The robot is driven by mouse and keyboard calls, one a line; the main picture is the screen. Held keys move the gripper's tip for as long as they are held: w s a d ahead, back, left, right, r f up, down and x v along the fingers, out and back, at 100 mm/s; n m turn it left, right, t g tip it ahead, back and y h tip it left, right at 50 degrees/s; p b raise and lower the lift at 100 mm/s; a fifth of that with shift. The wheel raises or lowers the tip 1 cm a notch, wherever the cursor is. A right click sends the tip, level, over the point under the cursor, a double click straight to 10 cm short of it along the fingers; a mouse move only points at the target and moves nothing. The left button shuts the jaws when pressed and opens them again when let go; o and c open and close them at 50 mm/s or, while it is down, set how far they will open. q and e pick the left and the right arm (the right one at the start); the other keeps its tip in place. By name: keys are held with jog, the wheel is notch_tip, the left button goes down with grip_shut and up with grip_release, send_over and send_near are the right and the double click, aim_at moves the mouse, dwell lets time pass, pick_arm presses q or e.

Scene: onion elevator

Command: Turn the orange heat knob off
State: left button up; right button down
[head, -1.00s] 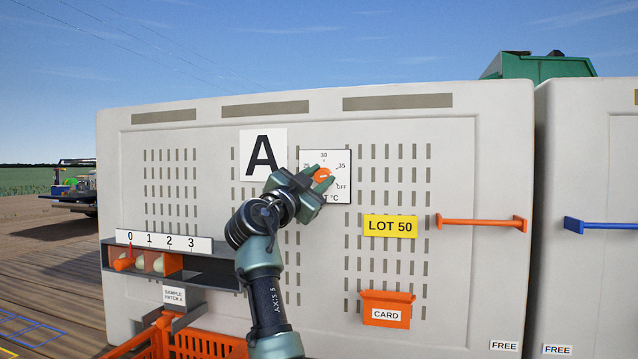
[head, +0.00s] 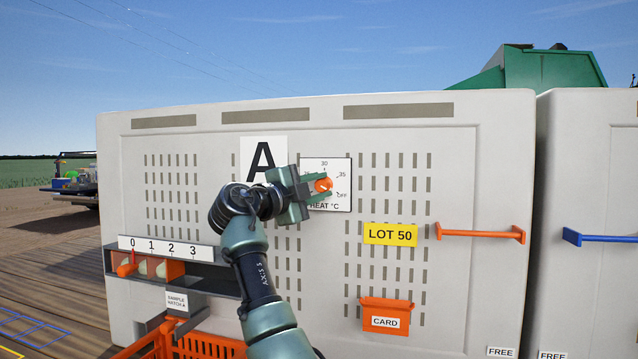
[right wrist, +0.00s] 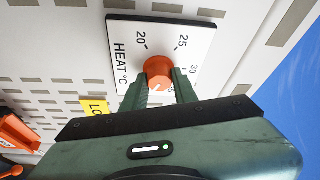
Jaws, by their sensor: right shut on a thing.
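The orange heat knob (head: 323,185) sits on the white dial plate (head: 341,168) beside the big letter A. It also shows in the right wrist view (right wrist: 158,70). The plate reads 30, 35 and OFF in the head view. My right gripper (head: 317,187) comes in from the left and is shut on the knob, one finger on each side. The fingers and palm hide part of the plate's left and lower side. A pale mark shows on the knob, but I cannot tell which number it points at. My left gripper is out of view.
A yellow LOT 50 label (head: 390,234), an orange handle bar (head: 480,233) and an orange CARD holder (head: 386,314) are on the same grey panel. A numbered slot rack (head: 190,270) juts out at lower left.

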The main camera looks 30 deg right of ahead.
jog(key=shift+r, duration=0.1)
dwell(0.4)
jog(key=c, duration=1.1)
grip_release()
jog(key=shift+c, duration=0.2)
jog(key=shift+o, duration=0.2)
jog(key=shift+w, duration=0.15)
jog(key=shift+a+f+b, duration=0.25)
jog(key=shift+a+b, duration=0.05)
jog(key=b+v, duration=0.3)
jog(key=v, duration=0.4)
jog(key=shift+r, duration=0.15)
